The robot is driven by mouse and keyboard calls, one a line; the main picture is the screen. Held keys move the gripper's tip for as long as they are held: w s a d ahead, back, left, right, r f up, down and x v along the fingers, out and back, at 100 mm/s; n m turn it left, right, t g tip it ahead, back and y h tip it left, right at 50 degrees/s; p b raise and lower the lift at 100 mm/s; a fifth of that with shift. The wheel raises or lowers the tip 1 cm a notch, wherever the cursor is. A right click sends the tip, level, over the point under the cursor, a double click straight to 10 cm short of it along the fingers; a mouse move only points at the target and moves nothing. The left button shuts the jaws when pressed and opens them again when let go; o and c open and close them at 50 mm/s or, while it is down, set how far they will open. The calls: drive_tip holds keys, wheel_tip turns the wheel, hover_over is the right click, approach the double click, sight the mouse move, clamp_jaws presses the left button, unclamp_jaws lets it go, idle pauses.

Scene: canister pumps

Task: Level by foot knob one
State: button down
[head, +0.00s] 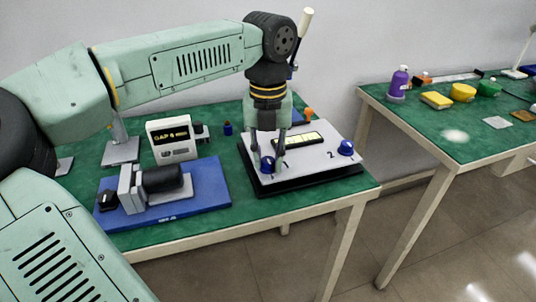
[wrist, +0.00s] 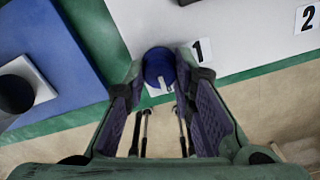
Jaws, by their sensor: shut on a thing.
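The white levelling plate (head: 312,160) sits on a black base near the right end of the green table. It has a dark-framed yellow window (head: 299,140) on top. Blue foot knob one (head: 267,165) is at its front left corner, beside the label "1" in the wrist view. My gripper (head: 267,158) points down over that corner, its fingers on both sides of the knob. In the wrist view, knob one (wrist: 158,63), with a pale pointer mark, lies between the fingertips. Reading inside the window is too small to tell.
A blue board with a grey and black motor-like unit (head: 163,180) lies left of the plate. A white "GAP" gauge box (head: 172,139) stands behind it. An orange knob (head: 308,113) is at the plate's back. A second green table (head: 445,122) stands right, across a gap.

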drive_tip(key=m, duration=0.7)
drive_tip(key=shift+p, duration=0.3)
drive_tip(key=m, duration=0.3)
drive_tip(key=shift+m, duration=2.1)
drive_tip(key=c, duration=1.3)
unclamp_jaws()
drive_tip(key=shift+c, duration=0.2)
